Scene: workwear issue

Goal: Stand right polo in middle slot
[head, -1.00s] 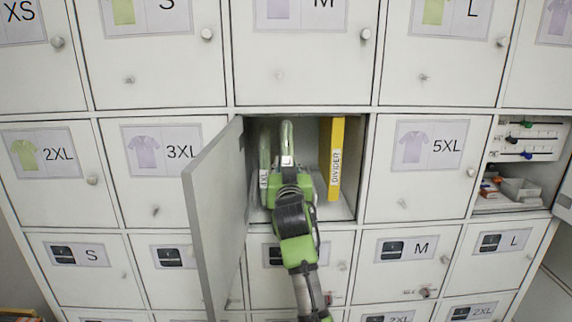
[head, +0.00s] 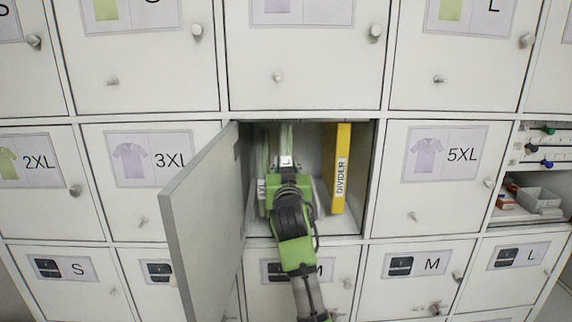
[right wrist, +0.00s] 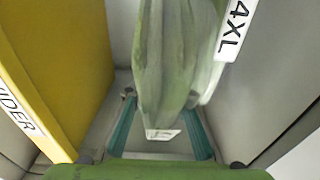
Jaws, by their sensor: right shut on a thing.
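My right gripper (head: 286,163) is inside the open locker compartment. It is shut on a folded pale green polo (right wrist: 165,55), which stands upright between its teal fingers in the right wrist view. In the head view the top of this polo (head: 287,135) shows above the gripper. A second pale green polo (head: 263,150) stands at the compartment's left wall, close beside the held one; its 4XL label (right wrist: 235,28) shows in the wrist view. A yellow divider (head: 337,165) stands to the right, apart from the held polo. My left gripper is not in view.
The compartment's grey door (head: 203,215) stands open at the left. The compartment floor (head: 345,224) is clear near the divider. Closed lockers surround it, such as the 5XL door (head: 430,205). An open compartment with small bins (head: 540,200) is at the far right.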

